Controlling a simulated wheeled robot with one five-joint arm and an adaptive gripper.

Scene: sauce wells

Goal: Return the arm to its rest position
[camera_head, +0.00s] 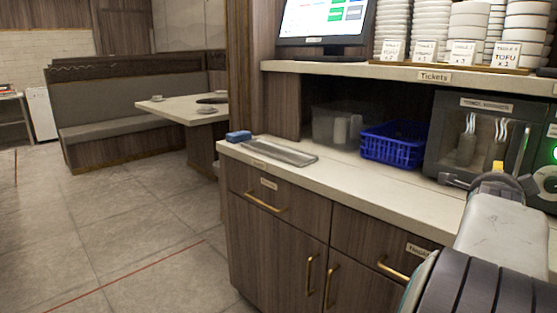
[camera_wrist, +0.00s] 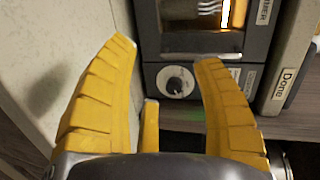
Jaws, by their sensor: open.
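My gripper (camera_wrist: 166,55) is open in the wrist view, its yellow fingers spread with nothing between them. A dark appliance (camera_wrist: 202,42) with a lit window and a round knob lies beyond the fingers. In the head view my arm reaches in from the lower right, over the counter (camera_head: 345,178). Its end is near the front of the dark glass-fronted appliance (camera_head: 436,130). The fingers are mostly hidden there by my own arm.
A blue basket (camera_head: 392,150), a clear bin (camera_head: 325,127), a grey tray (camera_head: 281,152) and a blue block (camera_head: 238,137) sit on the counter. A shelf (camera_head: 340,68) above bears a screen (camera_head: 322,20) and stacked bowls. Open floor (camera_head: 130,215) lies left.

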